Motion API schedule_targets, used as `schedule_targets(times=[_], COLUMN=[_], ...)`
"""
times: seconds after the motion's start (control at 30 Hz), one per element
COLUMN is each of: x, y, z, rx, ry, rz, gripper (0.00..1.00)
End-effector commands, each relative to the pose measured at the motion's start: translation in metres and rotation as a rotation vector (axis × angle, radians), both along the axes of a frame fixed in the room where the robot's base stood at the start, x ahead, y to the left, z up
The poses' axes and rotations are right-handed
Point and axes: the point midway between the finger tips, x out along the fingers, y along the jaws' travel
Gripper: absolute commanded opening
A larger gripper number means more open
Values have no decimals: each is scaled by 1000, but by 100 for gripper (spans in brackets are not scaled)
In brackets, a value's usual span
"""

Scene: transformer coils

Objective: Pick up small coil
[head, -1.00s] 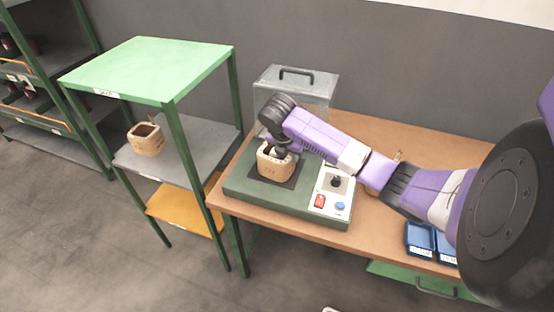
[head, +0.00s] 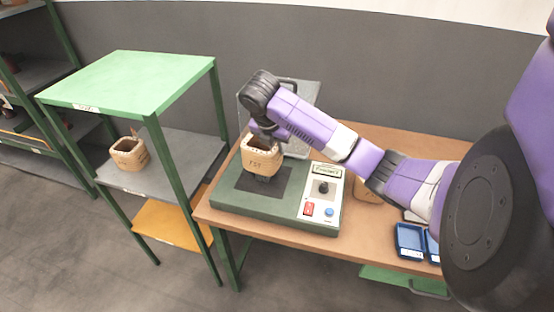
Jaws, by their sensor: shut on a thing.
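The small coil (head: 262,161) is a tan, box-shaped ring with dark writing on its front. It hangs roughly upright in the head view, a little above the dark square pad of the green test device (head: 232,199). My gripper (head: 266,138) reaches down from above and is shut on the coil. Its fingertips are partly hidden at the coil's upper edge. A similar tan coil (head: 128,154) sits on the grey middle shelf of the green rack (head: 190,154) at the left.
The device has a panel (head: 322,192) with a black knob, a red switch and a blue button. A clear cover (head: 300,95) with a handle stands behind it. Blue bins (head: 409,240) and a tan object (head: 367,190) are on the wooden table (head: 290,247). The rack's green top is clear.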

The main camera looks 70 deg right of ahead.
Motion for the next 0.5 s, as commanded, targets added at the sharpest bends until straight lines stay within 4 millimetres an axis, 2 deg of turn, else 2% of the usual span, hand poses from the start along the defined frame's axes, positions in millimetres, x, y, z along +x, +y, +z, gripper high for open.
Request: schedule_targets(times=[0.2,0.4,0.5], x=[0,0,0], y=[-3,-2,-2], z=[63,99,110], rx=[-10,-8,-6], ry=[-1,-1,-2], rz=[1,1,0], gripper=[0,0,0])
